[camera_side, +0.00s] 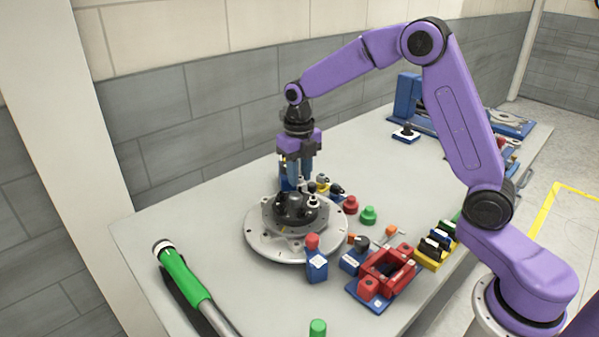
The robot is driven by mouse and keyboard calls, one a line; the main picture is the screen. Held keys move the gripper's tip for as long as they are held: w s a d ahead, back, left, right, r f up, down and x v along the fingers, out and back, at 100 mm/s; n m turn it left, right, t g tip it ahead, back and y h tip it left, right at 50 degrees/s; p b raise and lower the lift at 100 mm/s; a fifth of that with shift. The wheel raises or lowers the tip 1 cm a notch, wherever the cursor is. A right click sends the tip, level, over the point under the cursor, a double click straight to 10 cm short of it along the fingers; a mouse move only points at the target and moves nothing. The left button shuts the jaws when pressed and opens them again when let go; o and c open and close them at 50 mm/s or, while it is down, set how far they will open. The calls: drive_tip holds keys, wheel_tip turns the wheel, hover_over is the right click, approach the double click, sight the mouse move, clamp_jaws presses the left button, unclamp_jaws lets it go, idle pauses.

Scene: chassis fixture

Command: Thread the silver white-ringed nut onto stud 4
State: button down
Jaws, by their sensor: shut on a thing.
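My gripper (300,180) has blue fingers and points down just behind the round grey chassis fixture (262,238). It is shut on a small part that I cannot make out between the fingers. A dark hub (291,205) with raised posts stands at the middle of the fixture. A small silver piece with a pale top (313,201) shows at the hub's right side, below the fingertips. I cannot tell whether it is a nut or a stud end. The stud numbers are too small to read, so I cannot pick out stud 4.
A red knob (312,241) on a blue block stands at the fixture's front edge. Red (351,205) and green (368,215) knobs, a red frame (391,268) and a yellow rack (434,250) lie to the right. A green-handled tool (182,276) lies front left. The back-left table is clear.

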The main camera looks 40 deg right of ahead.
drive_tip(key=shift+n, duration=1.4)
drive_tip(key=shift+m, duration=0.8)
drive_tip(key=shift+m, duration=0.9)
drive_tip(key=shift+m, duration=0.3)
drive_tip(key=shift+m, duration=0.8)
